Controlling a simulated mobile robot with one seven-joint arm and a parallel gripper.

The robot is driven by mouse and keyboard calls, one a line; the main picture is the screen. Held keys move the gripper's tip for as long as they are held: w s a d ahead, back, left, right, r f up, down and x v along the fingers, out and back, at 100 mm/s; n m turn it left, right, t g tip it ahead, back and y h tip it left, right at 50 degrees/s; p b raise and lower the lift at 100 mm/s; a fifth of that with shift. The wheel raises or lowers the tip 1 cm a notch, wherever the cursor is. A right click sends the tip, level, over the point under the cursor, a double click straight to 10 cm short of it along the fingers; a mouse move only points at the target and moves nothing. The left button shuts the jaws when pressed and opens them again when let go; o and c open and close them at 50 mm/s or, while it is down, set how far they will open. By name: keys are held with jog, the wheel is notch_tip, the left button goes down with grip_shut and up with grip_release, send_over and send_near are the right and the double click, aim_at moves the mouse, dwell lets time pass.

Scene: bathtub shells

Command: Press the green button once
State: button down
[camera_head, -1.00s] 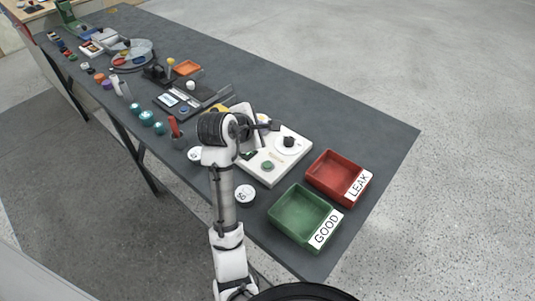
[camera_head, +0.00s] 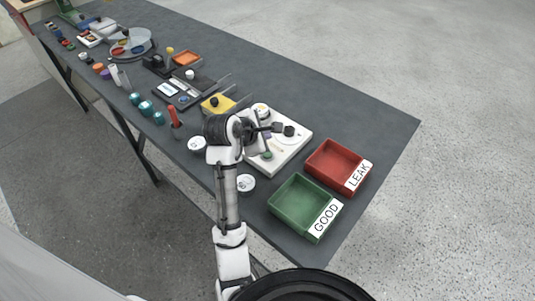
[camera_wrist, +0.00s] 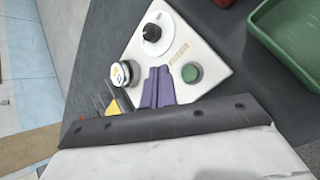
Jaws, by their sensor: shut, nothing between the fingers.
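The green button (camera_head: 267,155) is a round cap on a white control panel (camera_head: 291,146), beside the lower edge of my wrist. In the wrist view the green button (camera_wrist: 190,73) stands clear, to the right of my gripper (camera_wrist: 158,72). My gripper's purple fingers are shut together with nothing between them, and they point over the panel (camera_wrist: 205,50). A gap shows between fingers and button in the picture; the height above the panel is hard to tell. In the head view my wrist hides part of the panel.
The panel also carries a black knob (camera_wrist: 151,33) and a white-and-yellow round part (camera_wrist: 124,73). A green GOOD tray (camera_head: 291,225) and a red LEAK tray (camera_head: 322,181) stand to the right. A white round piece (camera_head: 246,183) lies near the table's front edge.

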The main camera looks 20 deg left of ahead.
aim_at(265, 156)
notch_tip(265, 156, down, 3)
jog(key=b, duration=0.2)
jog(key=shift+r+b, duration=0.15)
jog(key=shift+b, duration=0.25)
jog(key=shift+f+b, duration=0.3)
jog(key=shift+f, duration=0.9)
jog(key=shift+f, duration=0.1)
dwell(0.5)
jog(key=shift+f+p, duration=0.3)
jog(key=shift+f, duration=0.45)
dwell(0.7)
jog(key=shift+r+p, duration=0.9)
jog(key=shift+p, duration=0.55)
